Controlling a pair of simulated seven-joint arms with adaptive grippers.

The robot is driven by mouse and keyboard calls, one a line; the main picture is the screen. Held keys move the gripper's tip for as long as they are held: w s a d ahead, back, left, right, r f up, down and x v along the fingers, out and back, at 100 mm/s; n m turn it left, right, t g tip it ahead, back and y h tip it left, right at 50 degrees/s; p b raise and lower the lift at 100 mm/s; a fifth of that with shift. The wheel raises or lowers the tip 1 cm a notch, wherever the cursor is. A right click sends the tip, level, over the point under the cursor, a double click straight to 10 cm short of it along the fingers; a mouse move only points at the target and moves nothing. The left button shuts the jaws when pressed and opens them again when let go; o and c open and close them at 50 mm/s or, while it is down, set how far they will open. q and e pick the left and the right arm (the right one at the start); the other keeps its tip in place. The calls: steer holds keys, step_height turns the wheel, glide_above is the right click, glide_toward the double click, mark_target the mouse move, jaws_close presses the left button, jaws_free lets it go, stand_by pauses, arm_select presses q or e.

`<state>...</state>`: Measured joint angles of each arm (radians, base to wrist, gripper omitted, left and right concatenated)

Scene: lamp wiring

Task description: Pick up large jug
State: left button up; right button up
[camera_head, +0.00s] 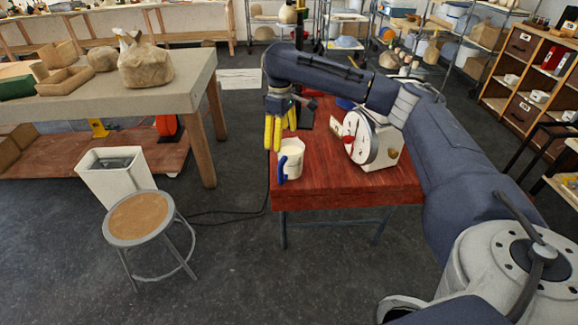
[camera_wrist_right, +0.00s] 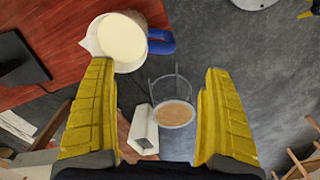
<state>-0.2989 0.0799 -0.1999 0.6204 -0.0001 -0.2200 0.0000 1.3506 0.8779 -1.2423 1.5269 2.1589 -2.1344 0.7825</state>
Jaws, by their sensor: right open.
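The large jug (camera_head: 291,156) is white with a blue handle and stands upright near the left edge of the red wooden table. In the right wrist view the jug (camera_wrist_right: 121,38) shows from above at the upper left, its blue handle pointing right. My right gripper (camera_head: 272,148), with yellow fingers, is open and empty just left of and above the jug. In the wrist view the right gripper (camera_wrist_right: 155,72) has its fingers wide apart, and the jug lies beyond the left fingertip, not between the fingers. My left gripper is not in view.
A white dial scale (camera_head: 375,145) with a red part stands right of the jug on the red table (camera_head: 335,193). A dark flat object (camera_wrist_right: 20,58) lies near it. A stool (camera_head: 140,215) and white bin (camera_head: 112,175) stand on the floor at left.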

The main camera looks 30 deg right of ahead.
mark_target(283, 159)
steer(key=shift+d+f, duration=0.2)
steer(key=shift+f, duration=5.9)
steer(key=shift+r, duration=0.1)
jaws_close()
